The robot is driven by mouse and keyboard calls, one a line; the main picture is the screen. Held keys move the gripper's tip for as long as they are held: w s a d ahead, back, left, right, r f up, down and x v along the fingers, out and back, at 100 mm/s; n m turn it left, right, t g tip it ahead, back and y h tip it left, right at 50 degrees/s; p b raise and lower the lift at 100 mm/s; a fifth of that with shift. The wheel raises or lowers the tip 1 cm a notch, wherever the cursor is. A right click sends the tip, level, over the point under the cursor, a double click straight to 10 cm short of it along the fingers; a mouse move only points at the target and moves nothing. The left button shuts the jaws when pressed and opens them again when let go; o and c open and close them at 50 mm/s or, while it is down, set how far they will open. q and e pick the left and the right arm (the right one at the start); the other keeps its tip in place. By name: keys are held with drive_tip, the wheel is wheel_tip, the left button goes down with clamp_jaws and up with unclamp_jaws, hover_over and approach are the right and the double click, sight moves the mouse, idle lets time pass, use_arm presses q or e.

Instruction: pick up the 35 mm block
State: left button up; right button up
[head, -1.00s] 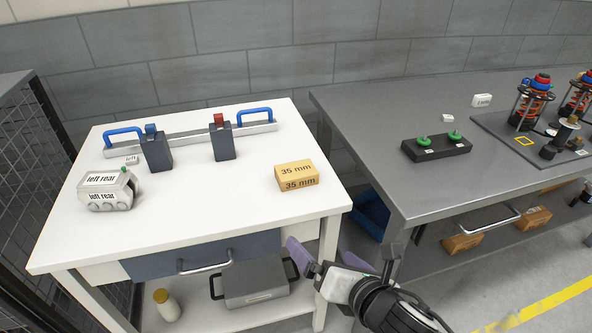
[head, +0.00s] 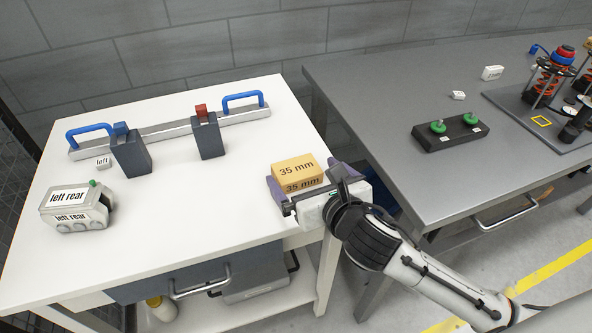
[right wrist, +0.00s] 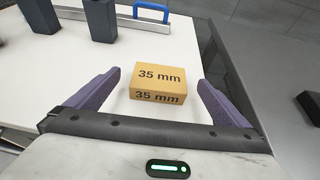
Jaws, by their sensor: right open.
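The 35 mm block (head: 298,172) is a tan box with black lettering on the right part of the white table. In the right wrist view the block (right wrist: 157,82) stands between and slightly beyond the two purple fingers, with clear gaps on both sides. My right gripper (head: 300,188) is open at the table's right front edge, close to the block's near side. It also shows in the right wrist view (right wrist: 158,90). In the head view the gripper's body hides part of the table edge. My left gripper is not in view.
On the white table (head: 190,215) are a grey "left rear" part (head: 76,207) and a bar with blue handles (head: 175,132) with two dark blocks. A grey bench (head: 380,90) stands to the right with a black green-knobbed fixture (head: 450,133). The table middle is clear.

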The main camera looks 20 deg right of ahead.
sight(297, 168)
drive_tip(key=x, duration=0.5)
drive_tip(key=shift+w+f, duration=0.2)
drive_tip(key=shift+f, duration=0.2)
drive_tip(key=c, duration=1.2)
